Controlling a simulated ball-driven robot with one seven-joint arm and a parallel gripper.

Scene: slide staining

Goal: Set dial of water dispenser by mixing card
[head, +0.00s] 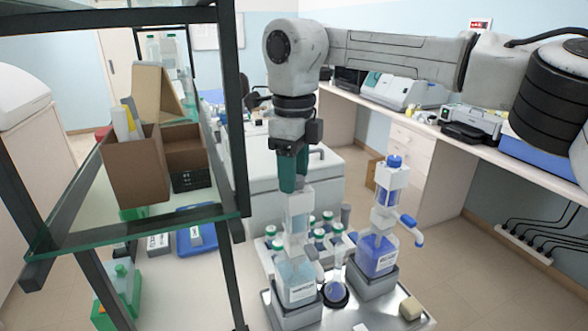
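The bottle-top dispenser with pale, clear liquid (298,272) looks like the water dispenser. It stands upright on a grey block at the left of a metal tray (385,315). My gripper (294,188) points straight down with green fingers at the top of this dispenser. The fingers cover its top, so I cannot see the dial or its setting. I cannot tell whether the fingers touch or grip it. A second dispenser with blue liquid (378,254) and a blue top stands to the right. I cannot make out a mixing card.
Several green-capped bottles (319,236) stand behind. A yellowish sponge (411,308) lies at the tray's right. A glass shelf (190,225) with dark posts and brown boxes (136,168) stands close on the left.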

